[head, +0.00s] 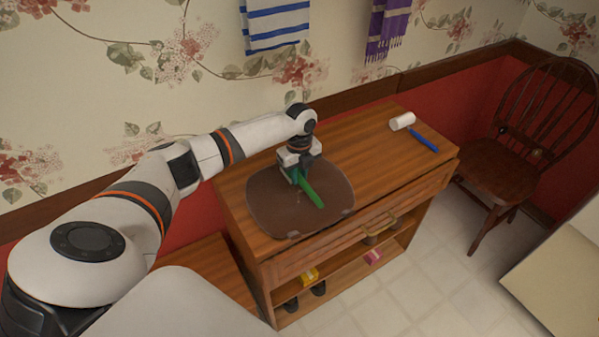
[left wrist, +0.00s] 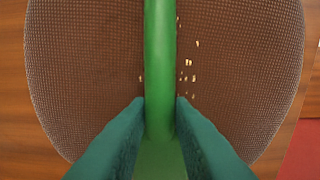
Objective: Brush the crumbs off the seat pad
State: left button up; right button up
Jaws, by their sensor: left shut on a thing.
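A brown seat pad (head: 262,207) with a rounded outline lies on the wooden cabinet top; its mesh surface fills much of the left wrist view (left wrist: 85,70). My left gripper (head: 299,176) is over the pad, shut on a green brush (head: 311,194). In the left wrist view the green brush (left wrist: 160,65) runs straight up between the two fingertips. Several pale crumbs (left wrist: 188,63) lie on the pad, mostly just right of the brush, with one close on its left. I cannot tell whether the brush touches the pad. My right gripper is not in view.
The wooden cabinet (head: 375,135) also bears a lint roller (head: 402,121) with a blue handle at its right end. A dark wooden chair (head: 500,165) stands to the right. Shoes and small boxes sit on the shelf below. The top between pad and roller is clear.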

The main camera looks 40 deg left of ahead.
aim_at(317, 203)
pick_arm(q)
jog(key=shift+s+d+r+p, duration=0.2)
jog(key=shift+s+d+p, duration=0.15)
jog(key=shift+d+p, duration=0.4)
jog(key=shift+s+d+p, duration=0.35)
jog(key=shift+d+p, duration=0.3)
jog(key=shift+d, duration=0.05)
jog(key=shift+s+d+f, duration=0.25)
jog(key=shift+d, duration=0.15)
jog(key=shift+s+d+r+p, duration=0.1)
jog(key=shift+s+d+p, duration=0.4)
jog(key=shift+d+p, duration=0.55)
jog(key=shift+s+d+p, duration=0.45)
jog(key=shift+d+p, duration=0.25)
jog(key=shift+p, duration=0.05)
jog(key=shift+s+d+p, duration=0.3)
jog(key=shift+d+p, duration=0.2)
jog(key=shift+d, duration=0.05)
jog(key=shift+s+d+p, duration=0.25)
jog(key=shift+d+p, duration=0.2)
jog(key=shift+d, duration=0.05)
jog(key=shift+s+d+p, duration=0.3)
jog(key=shift+d+p, duration=0.1)
jog(key=shift+d, duration=0.15)
jog(key=shift+d+f, duration=0.1)
jog(key=shift+f, duration=0.1)
